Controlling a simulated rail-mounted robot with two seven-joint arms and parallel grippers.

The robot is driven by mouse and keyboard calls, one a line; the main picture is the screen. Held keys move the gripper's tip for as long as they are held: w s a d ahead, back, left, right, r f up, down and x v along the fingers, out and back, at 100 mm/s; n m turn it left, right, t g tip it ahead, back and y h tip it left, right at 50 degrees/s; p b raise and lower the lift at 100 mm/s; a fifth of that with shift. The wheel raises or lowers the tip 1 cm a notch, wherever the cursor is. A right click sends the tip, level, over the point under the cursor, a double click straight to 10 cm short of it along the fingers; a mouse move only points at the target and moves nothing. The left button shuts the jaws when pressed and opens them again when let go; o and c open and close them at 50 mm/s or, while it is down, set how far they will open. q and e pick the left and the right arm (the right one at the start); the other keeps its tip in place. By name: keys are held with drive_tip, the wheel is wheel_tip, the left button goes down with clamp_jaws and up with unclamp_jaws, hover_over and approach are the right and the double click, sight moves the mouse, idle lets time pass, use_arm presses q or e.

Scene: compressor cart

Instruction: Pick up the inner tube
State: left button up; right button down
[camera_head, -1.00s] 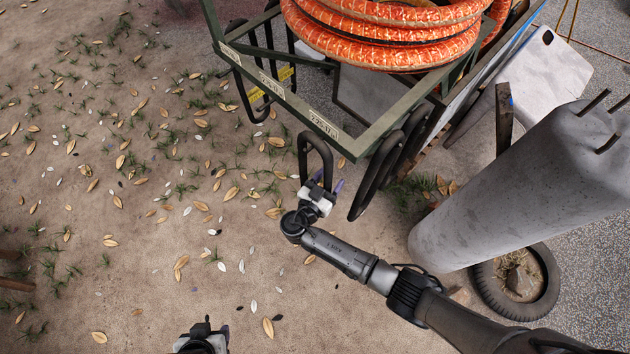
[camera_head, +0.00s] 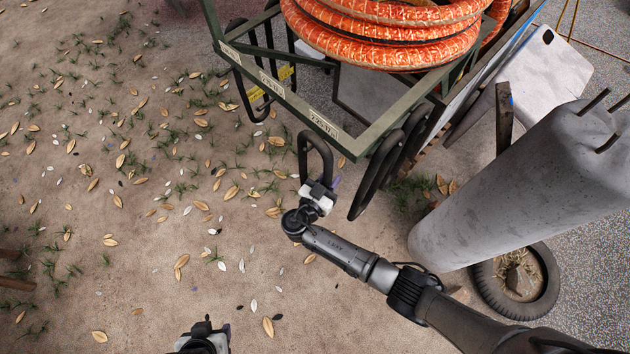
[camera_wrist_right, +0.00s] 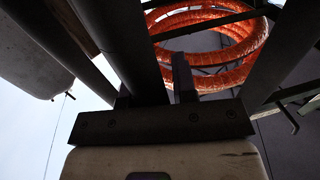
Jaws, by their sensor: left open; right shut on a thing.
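A black inner tube (camera_head: 318,146) hangs as a narrow loop from the near corner of the green cart frame. My right gripper (camera_head: 326,184) is shut on the lower end of this loop. In the right wrist view a dark band (camera_wrist_right: 128,50), apparently the tube, runs down to the jaws (camera_wrist_right: 155,88); the exact contact is in shadow. My left gripper (camera_head: 207,328) is open and empty low in the head view, over bare ground and partly cut off by the frame's edge.
More black loops (camera_head: 378,172) hang on the cart (camera_head: 290,95) just right of the held one. An orange hose coil (camera_head: 385,40) sits on the cart. A thick grey concrete post (camera_head: 520,185) and a tire (camera_head: 545,290) stand right. The leafy ground (camera_head: 120,200) left is open.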

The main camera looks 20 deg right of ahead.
sight(325, 183)
drive_tip(key=shift+r, duration=0.15)
drive_tip(key=r, duration=0.3)
drive_tip(key=shift+s+a+r, duration=0.15)
drive_tip(key=shift+s+r, duration=0.05)
drive_tip(key=s+a, duration=0.9)
drive_tip(key=s, duration=0.5)
drive_tip(key=shift+s+a, duration=0.3)
drive_tip(key=shift+s, duration=0.05)
idle(0.8)
